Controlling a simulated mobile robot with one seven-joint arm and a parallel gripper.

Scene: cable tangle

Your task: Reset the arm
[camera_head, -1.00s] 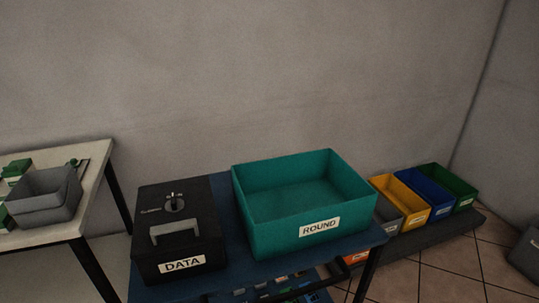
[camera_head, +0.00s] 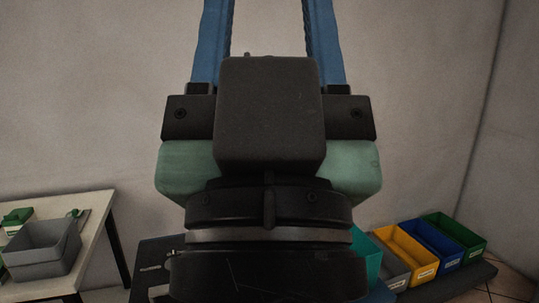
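My gripper (camera_head: 268,30) stands large in the middle of the head view, close to the camera and pointing up. Its two blue fingers are spread wide apart, with only bare wall showing between them. It is open and holds nothing that I can see. The fingertips run out of the top of the picture. The gripper's dark wrist hides most of the blue table, the black DATA box (camera_head: 150,268) and the teal bin (camera_head: 366,262).
A white table (camera_head: 98,222) at the left holds a grey bin (camera_head: 42,262) and small green items. At the right, a grey bin (camera_head: 390,266), a yellow bin (camera_head: 406,254), a blue bin (camera_head: 430,242) and a green bin (camera_head: 455,232) stand in a row on a low dark shelf.

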